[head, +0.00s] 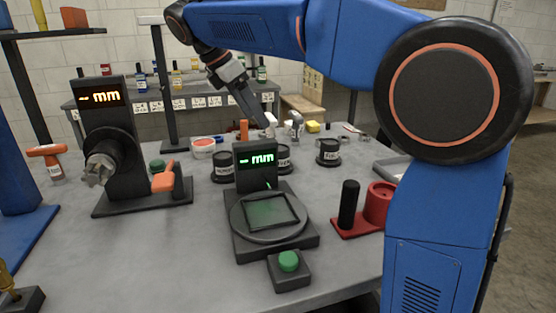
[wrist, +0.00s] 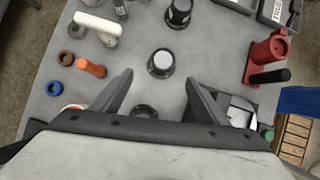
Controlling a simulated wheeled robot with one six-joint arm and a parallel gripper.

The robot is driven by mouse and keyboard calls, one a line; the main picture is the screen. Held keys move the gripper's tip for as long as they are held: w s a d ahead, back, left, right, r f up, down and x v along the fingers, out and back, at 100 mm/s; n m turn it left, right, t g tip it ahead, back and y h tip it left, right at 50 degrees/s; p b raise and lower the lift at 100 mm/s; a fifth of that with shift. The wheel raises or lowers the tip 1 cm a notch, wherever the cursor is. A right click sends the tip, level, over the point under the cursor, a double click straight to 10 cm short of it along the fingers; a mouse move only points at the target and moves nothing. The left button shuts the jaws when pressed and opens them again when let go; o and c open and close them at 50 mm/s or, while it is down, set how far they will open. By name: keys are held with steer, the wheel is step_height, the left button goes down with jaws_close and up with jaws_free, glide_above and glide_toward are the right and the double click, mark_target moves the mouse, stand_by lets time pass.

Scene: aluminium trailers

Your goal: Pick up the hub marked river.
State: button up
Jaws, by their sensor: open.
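Several black hubs with white labels stand on the grey bench. In the head view one is at left (head: 222,166), one is partly hidden behind the middle display (head: 284,158), and one is at right (head: 328,152). I cannot surely read which label says river. My gripper (head: 263,118) is open and empty, above the back of the bench. In the wrist view one hub (wrist: 160,63) lies just beyond the gap between my open fingertips (wrist: 158,80). Another hub (wrist: 179,13) is farther up, and a third dark round piece (wrist: 145,112) is partly hidden by my gripper.
A gauge with a green display (head: 265,212) stands in the middle, with a green button (head: 289,262) before it. A taller gauge (head: 115,150) is at left. A red stand (head: 377,205) is at right. An orange cylinder (wrist: 91,67) and a white-handled item (wrist: 96,28) are left of the hubs.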

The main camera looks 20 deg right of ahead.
mark_target(280, 150)
steer(key=x, duration=1)
steer(key=shift+s+x, duration=0.2)
steer(key=shift+x, duration=1.1)
steer(key=shift+s+x, duration=0.15)
steer(key=shift+x, duration=1.15)
steer(key=shift+d, duration=0.1)
jaws_close()
